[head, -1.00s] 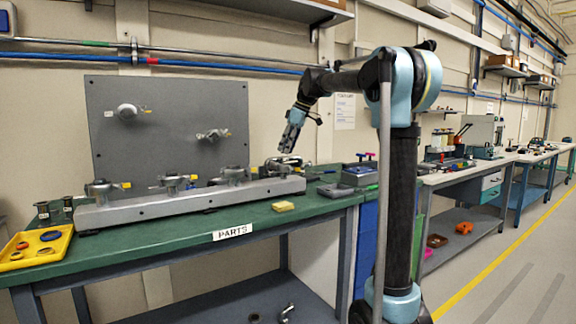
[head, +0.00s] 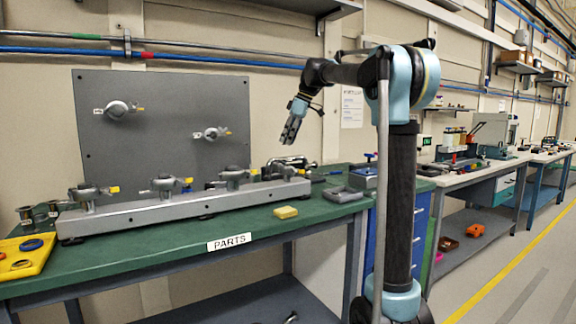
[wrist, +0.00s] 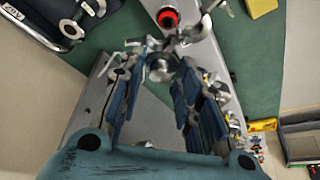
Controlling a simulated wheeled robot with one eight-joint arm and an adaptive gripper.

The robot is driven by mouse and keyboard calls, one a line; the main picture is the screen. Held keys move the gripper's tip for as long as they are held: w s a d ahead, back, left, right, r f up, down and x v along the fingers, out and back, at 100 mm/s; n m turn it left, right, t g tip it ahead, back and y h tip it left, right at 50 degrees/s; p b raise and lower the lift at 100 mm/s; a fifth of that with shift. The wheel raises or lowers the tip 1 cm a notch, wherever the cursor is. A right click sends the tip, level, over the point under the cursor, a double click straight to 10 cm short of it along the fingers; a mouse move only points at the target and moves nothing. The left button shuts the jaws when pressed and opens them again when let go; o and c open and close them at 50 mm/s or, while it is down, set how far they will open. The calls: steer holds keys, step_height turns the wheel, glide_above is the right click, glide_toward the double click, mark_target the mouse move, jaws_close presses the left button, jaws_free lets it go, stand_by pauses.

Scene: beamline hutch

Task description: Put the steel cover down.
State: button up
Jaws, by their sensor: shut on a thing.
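My gripper (head: 288,140) hangs above the right end of the grey rail (head: 150,213) on the green bench, clear of it. In the wrist view its blue fingers (wrist: 160,82) stand a little apart, with a small round steel piece (wrist: 160,66) between the tips; this looks like the steel cover, partly hidden by the fingers. The cover cannot be made out in the head view. Beyond the fingertips a red-ringed round port (wrist: 168,17) shows on the rail. Several steel fittings with yellow tags, such as this one (head: 233,176), stand along the rail.
A grey upright panel (head: 160,150) with two fittings stands behind the rail.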

steer(key=shift+f, duration=4.05)
steer(key=shift+f, duration=0.1)
steer(key=o, duration=1)
steer(key=shift+f, duration=0.1)
steer(key=v, duration=1.7)
steer(key=shift+w+d, duration=0.1)
steer(key=shift+d, duration=0.05)
